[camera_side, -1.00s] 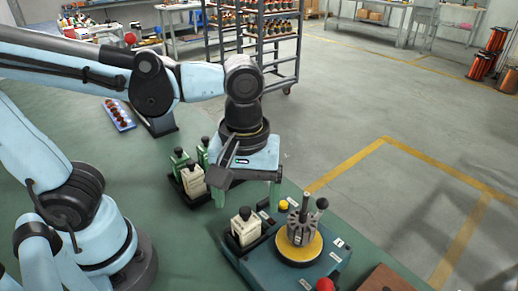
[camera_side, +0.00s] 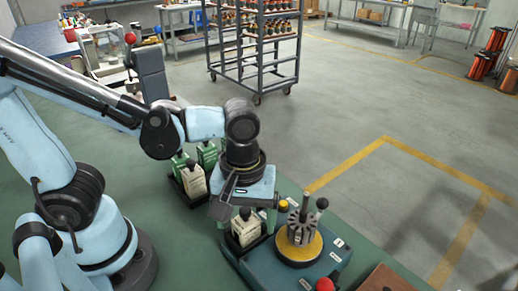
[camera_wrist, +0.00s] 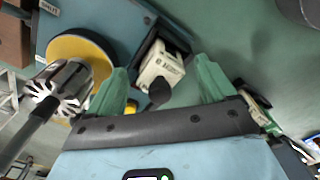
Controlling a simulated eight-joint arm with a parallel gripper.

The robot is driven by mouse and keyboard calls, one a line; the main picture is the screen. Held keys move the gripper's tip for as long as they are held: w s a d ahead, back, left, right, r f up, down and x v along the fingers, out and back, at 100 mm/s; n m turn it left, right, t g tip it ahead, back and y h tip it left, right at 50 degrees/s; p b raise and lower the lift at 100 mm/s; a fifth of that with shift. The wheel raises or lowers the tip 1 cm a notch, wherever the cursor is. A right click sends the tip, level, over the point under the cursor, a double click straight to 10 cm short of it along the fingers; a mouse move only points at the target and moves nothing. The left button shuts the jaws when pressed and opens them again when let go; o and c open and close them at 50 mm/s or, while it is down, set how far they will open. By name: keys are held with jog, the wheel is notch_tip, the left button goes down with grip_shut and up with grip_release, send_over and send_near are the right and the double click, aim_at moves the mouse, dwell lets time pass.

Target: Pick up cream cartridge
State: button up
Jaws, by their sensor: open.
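A cream cartridge (camera_side: 245,229) with a dark knob on top stands in a dark holder on the teal machine base. It also shows in the wrist view (camera_wrist: 160,68), upper middle, between my fingers. My gripper (camera_side: 246,216) is above this cartridge; its green fingers (camera_wrist: 160,85) are spread to either side of it, with nothing held. Whether the fingers reach down to its sides is hard to tell. A second cream cartridge (camera_side: 194,179) stands in a dark tray with green cartridges (camera_side: 207,153) to the left.
The machine base (camera_side: 255,265) carries an armature (camera_side: 301,219) on a yellow disc (camera_side: 299,250), just right of my gripper. A yellow button (camera_side: 283,205) and a red knob (camera_side: 325,284) sit on it. A brown block (camera_side: 385,279) lies at the lower right.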

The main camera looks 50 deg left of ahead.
jog(key=c, duration=1.1)
jog(key=shift+r, duration=0.2)
jog(key=shift+r, duration=1.8)
jog(key=s+d+r, duration=0.6)
jog(key=s+r, duration=0.1)
jog(key=s, duration=0.3)
